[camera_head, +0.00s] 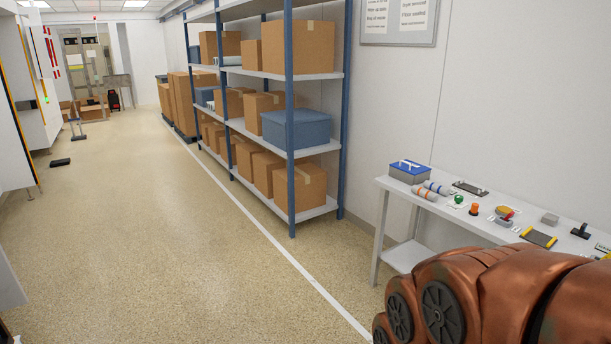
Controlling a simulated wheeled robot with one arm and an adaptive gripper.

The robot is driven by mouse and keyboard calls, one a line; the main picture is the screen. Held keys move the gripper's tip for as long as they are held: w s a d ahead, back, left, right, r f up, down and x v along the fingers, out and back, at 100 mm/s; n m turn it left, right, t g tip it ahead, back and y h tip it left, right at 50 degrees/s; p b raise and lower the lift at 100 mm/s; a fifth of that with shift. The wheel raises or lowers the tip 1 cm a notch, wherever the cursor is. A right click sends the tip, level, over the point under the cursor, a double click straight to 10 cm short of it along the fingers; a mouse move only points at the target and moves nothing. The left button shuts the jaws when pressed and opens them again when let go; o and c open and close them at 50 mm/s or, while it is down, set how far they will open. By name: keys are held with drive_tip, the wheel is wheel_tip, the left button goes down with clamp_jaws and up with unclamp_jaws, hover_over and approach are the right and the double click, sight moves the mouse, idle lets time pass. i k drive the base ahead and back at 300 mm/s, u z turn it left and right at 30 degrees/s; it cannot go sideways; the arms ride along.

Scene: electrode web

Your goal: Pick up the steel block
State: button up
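A small grey block (549,218), which looks like the steel block, lies on the white table (470,217) at the right. It sits towards the back of the tabletop, apart from the things around it. My copper-coloured arm fills the lower right corner, in front of the table's near part. My gripper is not in view, so I cannot see whether it is open or what it holds.
The table also bears a blue box (409,172), two cylinders, a green knob (459,199), an orange knob (474,209), a yellow-black pad (538,238) and a black stand (581,231). A shelf rack (290,140) with cartons stands behind. The floor at left is mostly clear.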

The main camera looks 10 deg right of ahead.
sight(549, 219)
drive_tip(key=z, duration=0.05)
drive_tip(key=i, duration=1.85)
drive_tip(key=z, duration=0.85)
drive_tip(key=i, duration=1.55)
drive_tip(key=z, duration=1.45)
drive_tip(key=i, duration=0.8)
drive_tip(key=z, duration=0.35)
